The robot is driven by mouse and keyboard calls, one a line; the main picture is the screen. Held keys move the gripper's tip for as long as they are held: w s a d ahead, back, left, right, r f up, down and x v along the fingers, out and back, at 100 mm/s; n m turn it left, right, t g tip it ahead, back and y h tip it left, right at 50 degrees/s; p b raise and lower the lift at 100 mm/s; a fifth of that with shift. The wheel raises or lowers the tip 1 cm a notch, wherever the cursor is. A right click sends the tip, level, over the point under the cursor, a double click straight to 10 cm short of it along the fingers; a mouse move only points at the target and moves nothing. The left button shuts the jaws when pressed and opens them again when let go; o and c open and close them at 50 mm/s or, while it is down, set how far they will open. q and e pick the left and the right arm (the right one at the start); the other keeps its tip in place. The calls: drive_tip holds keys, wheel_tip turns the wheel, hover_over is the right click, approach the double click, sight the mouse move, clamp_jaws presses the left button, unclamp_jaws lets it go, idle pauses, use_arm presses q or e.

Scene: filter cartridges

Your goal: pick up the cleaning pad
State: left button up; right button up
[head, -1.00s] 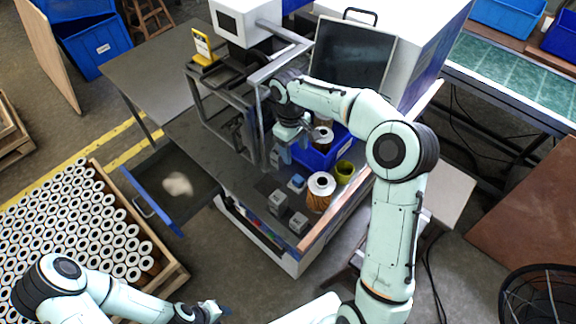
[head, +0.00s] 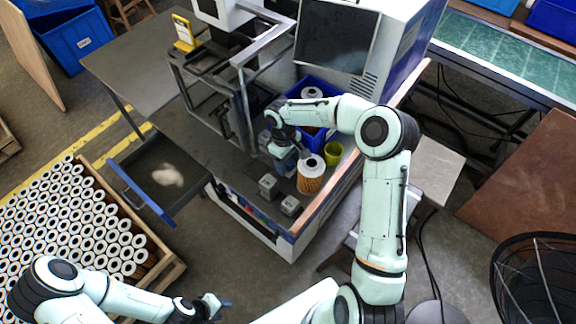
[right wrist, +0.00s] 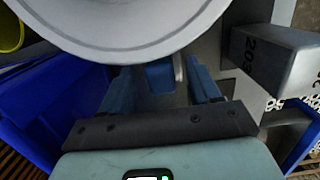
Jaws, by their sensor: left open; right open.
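My right gripper (head: 286,160) is low over the worktable, just left of a filter cartridge with a white top (head: 311,175). In the right wrist view my right gripper (right wrist: 161,88) has its two blue fingers apart. A small blue piece (right wrist: 159,75) shows between them, probably the cleaning pad; I cannot tell whether the fingers touch it. In the head view my gripper hides that spot. The cartridge's white rim (right wrist: 120,25) fills the top of the wrist view. My left gripper (head: 215,306) is open and empty, low at the bottom, away from the table.
Two grey blocks (head: 268,186) (head: 290,206) stand near the gripper; a numbered one (right wrist: 272,60) shows in the wrist view. A blue bin (head: 318,92) and yellow-green cup (head: 333,153) are close. An open drawer (head: 150,200) holds a pale cloth-like heap (head: 168,176). A cartridge crate (head: 160,280) is left.

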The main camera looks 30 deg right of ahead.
sight(288, 162)
drive_tip(key=shift+f, duration=0.2)
drive_tip(key=c, duration=1)
wheel_tip(288, 162, up, 10)
drive_tip(key=shift+r, duration=0.1)
drive_tip(key=shift+c, duration=0.2)
drive_tip(key=shift+o, duration=0.5)
drive_tip(key=shift+a, duration=0.1)
